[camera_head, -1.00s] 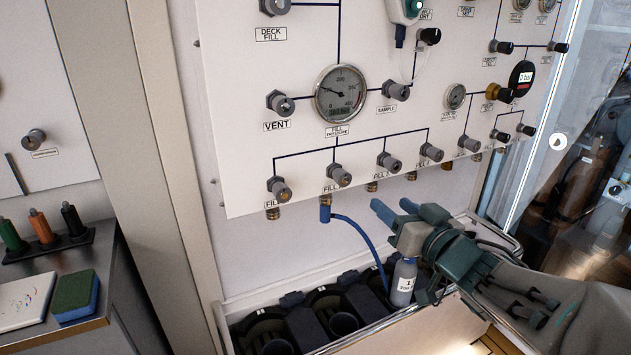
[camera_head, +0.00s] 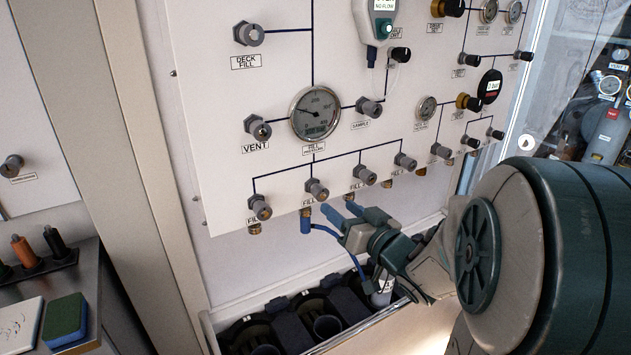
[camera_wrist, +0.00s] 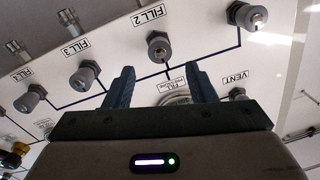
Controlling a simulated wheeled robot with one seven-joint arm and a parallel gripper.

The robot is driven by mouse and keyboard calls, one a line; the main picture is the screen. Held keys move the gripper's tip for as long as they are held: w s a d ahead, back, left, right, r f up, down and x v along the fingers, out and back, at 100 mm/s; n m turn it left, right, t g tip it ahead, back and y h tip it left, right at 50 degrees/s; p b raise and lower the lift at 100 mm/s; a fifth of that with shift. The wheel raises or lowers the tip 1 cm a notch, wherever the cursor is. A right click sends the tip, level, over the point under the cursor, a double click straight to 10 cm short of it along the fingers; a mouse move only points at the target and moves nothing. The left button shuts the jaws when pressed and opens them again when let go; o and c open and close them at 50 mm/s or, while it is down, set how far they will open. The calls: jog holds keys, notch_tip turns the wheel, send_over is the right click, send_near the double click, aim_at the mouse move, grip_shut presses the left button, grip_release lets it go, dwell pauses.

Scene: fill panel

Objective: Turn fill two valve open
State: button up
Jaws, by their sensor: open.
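The fill two valve (camera_head: 317,190) is a grey knob, second from the left in the lower row of the white panel. A blue hose (camera_head: 306,222) hangs from the fitting below it. In the wrist view, which is upside down, the fill two valve (camera_wrist: 160,45) is beside its "FILL 2" label (camera_wrist: 150,15). My gripper (camera_head: 341,210) is open and empty, just below and right of the valve in the head view. In the wrist view its two blue fingers (camera_wrist: 158,70) point toward the valve, one to each side, apart from it.
Other fill valves (camera_head: 364,176) stand close on the right, and the first fill valve (camera_head: 260,207) on the left. The pressure gauge (camera_head: 315,114) and vent valve (camera_head: 257,128) are above. A bin of dark cylinder holders (camera_head: 290,335) lies below the panel.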

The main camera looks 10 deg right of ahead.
aim_at(323, 195)
jog(key=shift+p+x, duration=0.9)
jog(key=shift+x, duration=2.5)
jog(key=c, duration=1)
